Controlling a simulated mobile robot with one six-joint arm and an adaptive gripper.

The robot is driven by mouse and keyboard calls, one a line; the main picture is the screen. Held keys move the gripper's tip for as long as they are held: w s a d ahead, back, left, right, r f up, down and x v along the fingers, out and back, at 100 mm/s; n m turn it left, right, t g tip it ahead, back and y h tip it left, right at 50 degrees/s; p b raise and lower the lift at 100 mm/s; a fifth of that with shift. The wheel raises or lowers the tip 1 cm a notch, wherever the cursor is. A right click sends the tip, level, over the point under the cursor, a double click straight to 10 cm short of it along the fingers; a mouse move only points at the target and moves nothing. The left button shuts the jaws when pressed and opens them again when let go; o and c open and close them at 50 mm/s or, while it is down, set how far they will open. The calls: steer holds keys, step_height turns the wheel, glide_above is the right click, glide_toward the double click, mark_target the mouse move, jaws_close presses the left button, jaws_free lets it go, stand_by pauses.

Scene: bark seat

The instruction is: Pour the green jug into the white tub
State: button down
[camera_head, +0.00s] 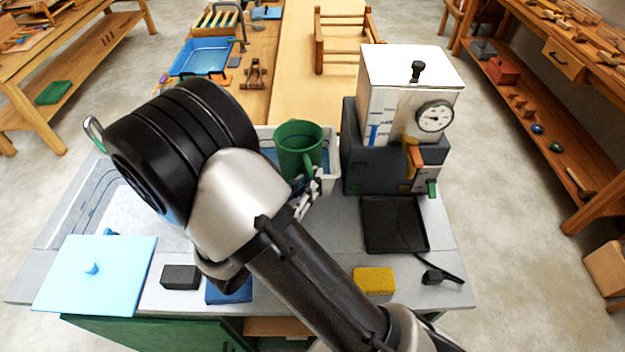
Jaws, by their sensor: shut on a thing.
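The green jug (297,140) is near the middle of the camera_head view, upright, with its open top facing up and its handle toward my arm. My gripper (308,184) is shut on the jug at its handle side; the fingers are small and partly hidden by my arm. The white tub (332,158) shows around and behind the jug, with blue inside it. The jug overlaps the tub in the picture; I cannot tell its height above it. My arm hides the tub's left and front parts. The jug's contents cannot be seen.
A white machine with a dial (412,85) on a dark base stands close right of the tub. A black tray (393,225), a yellow sponge (374,281), a dark block (180,277) and a light-blue lid (95,275) lie on the grey bench top. A basin is at the left.

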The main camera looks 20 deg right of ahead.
mark_target(310, 162)
steer(key=shift+w+r+n+g+y+p, duration=0.3)
steer(key=shift+w+r+n+p, duration=0.35)
steer(key=shift+p, duration=0.7)
steer(key=shift+r+n+g+y+p, duration=0.35)
steer(key=shift+r+n+p, duration=0.2)
steer(key=shift+p, duration=1.35)
steer(key=shift+w+r+n+g+y+p, duration=0.1)
steer(key=shift+r+n+g+y+p, duration=0.4)
steer(key=shift+r+p, duration=1.4)
steer(key=shift+w+d+r+n+g+y+p, duration=0.15)
steer(key=shift+w+r+n+g+p, duration=0.35)
steer(key=shift+p, duration=1.9)
steer(key=shift+w+a+r+n+g+y+p, duration=0.15)
steer(key=shift+w+r+n+p, duration=0.55)
steer(key=shift+p, duration=1.7)
